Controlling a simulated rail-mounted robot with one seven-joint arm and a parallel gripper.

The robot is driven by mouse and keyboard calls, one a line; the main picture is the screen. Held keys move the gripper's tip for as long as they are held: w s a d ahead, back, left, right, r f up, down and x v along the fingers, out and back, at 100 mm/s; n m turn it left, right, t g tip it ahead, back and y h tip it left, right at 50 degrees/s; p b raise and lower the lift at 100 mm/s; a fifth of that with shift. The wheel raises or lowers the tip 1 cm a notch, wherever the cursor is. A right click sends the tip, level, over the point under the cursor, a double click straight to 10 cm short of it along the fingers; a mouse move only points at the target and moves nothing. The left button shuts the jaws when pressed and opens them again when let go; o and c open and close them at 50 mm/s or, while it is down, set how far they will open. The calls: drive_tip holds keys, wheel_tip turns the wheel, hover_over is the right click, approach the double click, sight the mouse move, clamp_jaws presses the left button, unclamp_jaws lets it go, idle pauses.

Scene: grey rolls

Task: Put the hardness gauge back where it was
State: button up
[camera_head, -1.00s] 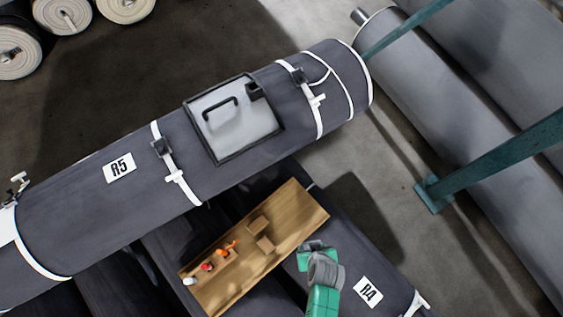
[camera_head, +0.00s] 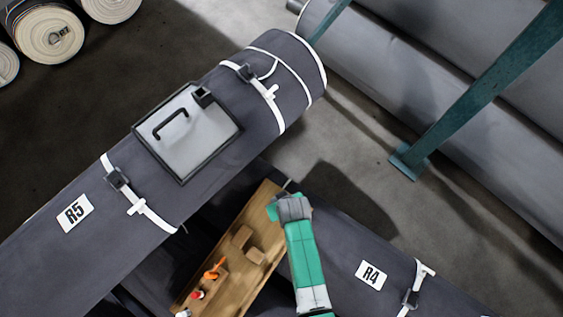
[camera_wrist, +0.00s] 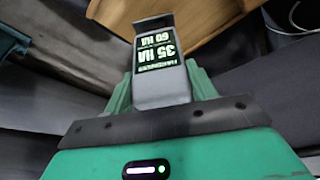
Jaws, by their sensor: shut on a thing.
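The hardness gauge (camera_wrist: 160,88) is a grey handheld block with a dark display reading 35 HA and 60 HA, upside down in the wrist view. My gripper (camera_wrist: 162,72) is shut on it, with a green finger on each side. In the head view my gripper (camera_head: 275,207) is over the far right end of the wooden tray (camera_head: 262,207); the gauge cannot be made out there. The tray holds two raised wooden blocks (camera_head: 242,236), an orange-handled tool (camera_head: 213,269) and a small red-topped item (camera_head: 198,294).
The large dark roll R5 (camera_head: 120,250), with white straps and a framed panel (camera_head: 188,130), lies beyond the tray. Roll R4 (camera_head: 340,262) lies to the right. A teal post (camera_head: 470,105) stands on the floor before big grey rolls (camera_head: 400,70).

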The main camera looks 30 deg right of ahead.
drive_tip(key=b+x, duration=0.1)
drive_tip(key=x, duration=0.1)
drive_tip(key=b+x, duration=0.1)
drive_tip(key=shift+s+f+b, duration=0.15)
drive_tip(key=shift+f+b, duration=0.15)
drive_tip(key=shift+f, duration=0.1)
drive_tip(key=shift+s, duration=0.2)
drive_tip(key=shift+w, duration=0.1)
drive_tip(key=o, duration=0.9)
drive_tip(key=shift+f, duration=0.1)
drive_tip(key=p+v, duration=0.7)
drive_tip(key=v, duration=0.5)
